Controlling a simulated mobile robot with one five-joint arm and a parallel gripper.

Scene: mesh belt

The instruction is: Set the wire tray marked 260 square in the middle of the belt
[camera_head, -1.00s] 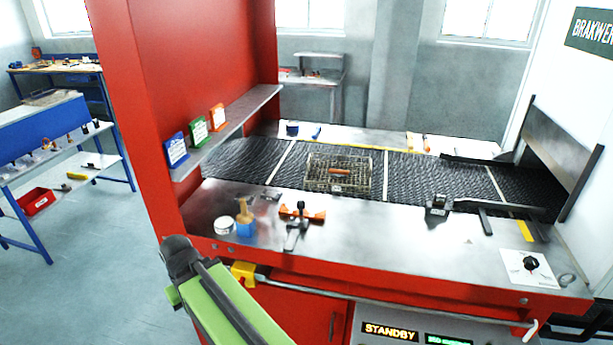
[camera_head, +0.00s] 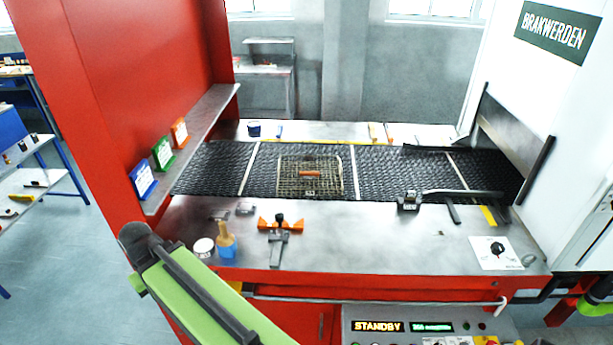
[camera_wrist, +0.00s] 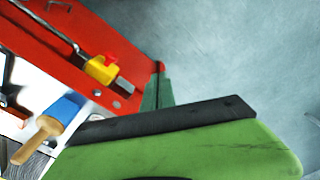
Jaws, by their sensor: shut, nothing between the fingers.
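The wire tray (camera_head: 284,184) lies on the dark mesh belt (camera_head: 390,178), between two pale cross lines. It is a low wire-mesh tray with an orange bar (camera_head: 310,174) across its middle; a small tag on its near side is too small to read. Its sides look roughly in line with the belt. My green arm shows at the lower left of the head view, well short of the tray. My gripper (camera_wrist: 158,92) appears in the wrist view as narrow dark green fingers close together, shut and empty, in front of the red bench edge. The tray is not in the wrist view.
A red wall with a shelf of coloured cards (camera_head: 164,153) stands left.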

